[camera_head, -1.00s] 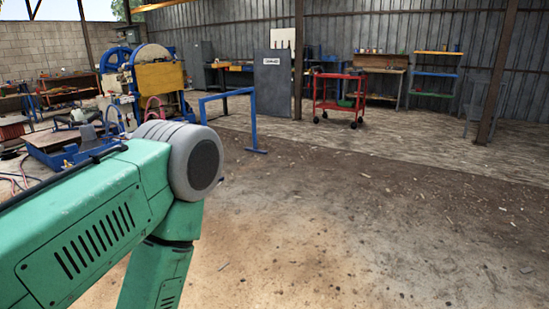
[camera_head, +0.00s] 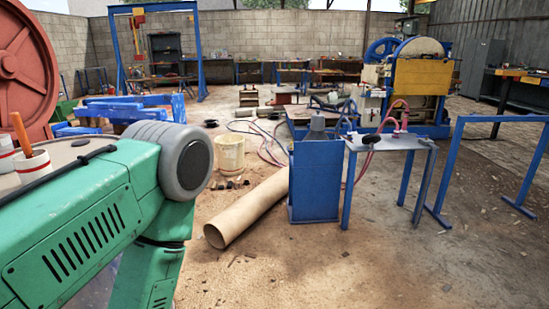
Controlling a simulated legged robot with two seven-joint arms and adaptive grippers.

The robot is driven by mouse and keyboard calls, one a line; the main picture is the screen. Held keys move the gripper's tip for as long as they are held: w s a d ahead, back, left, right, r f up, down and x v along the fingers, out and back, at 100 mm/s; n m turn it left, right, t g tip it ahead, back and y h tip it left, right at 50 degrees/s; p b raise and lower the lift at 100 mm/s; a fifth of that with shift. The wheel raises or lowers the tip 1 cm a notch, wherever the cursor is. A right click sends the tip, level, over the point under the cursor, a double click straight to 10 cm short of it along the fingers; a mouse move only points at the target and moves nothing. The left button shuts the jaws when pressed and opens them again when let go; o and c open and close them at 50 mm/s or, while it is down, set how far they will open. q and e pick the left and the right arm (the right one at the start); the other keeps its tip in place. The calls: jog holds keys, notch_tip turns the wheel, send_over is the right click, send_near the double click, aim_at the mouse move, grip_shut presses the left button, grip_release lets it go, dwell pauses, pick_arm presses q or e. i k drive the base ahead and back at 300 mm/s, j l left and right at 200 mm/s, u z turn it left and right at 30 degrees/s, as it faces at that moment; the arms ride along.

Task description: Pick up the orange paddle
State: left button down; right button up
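An orange stick-like piece (camera_head: 20,133) stands tilted in a white cup with a red band (camera_head: 33,165) at the far left. It may be the orange paddle; only its upper part shows, the rest is inside the cup. A second white and red cup (camera_head: 6,153) is cut by the left edge. Both stand on a flat brownish top (camera_head: 72,148), partly hidden by my green arm. Neither of my grippers is in view.
A large red wheel (camera_head: 25,75) is behind the cups. The dirt floor at front right is clear.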

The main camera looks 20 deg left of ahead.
aim_at(16, 119)
jog(key=i+u, duration=0.15)
jog(key=u, duration=0.3)
jog(key=i+l+u, duration=0.15)
jog(key=u, duration=0.25)
jog(key=i+l+u, duration=0.15)
jog(key=u, duration=0.3)
jog(key=i+l+u, duration=0.1)
jog(key=u, duration=0.35)
jog(key=i+l+u, duration=0.1)
jog(key=l+u, duration=0.35)
jog(key=j, duration=0.1)
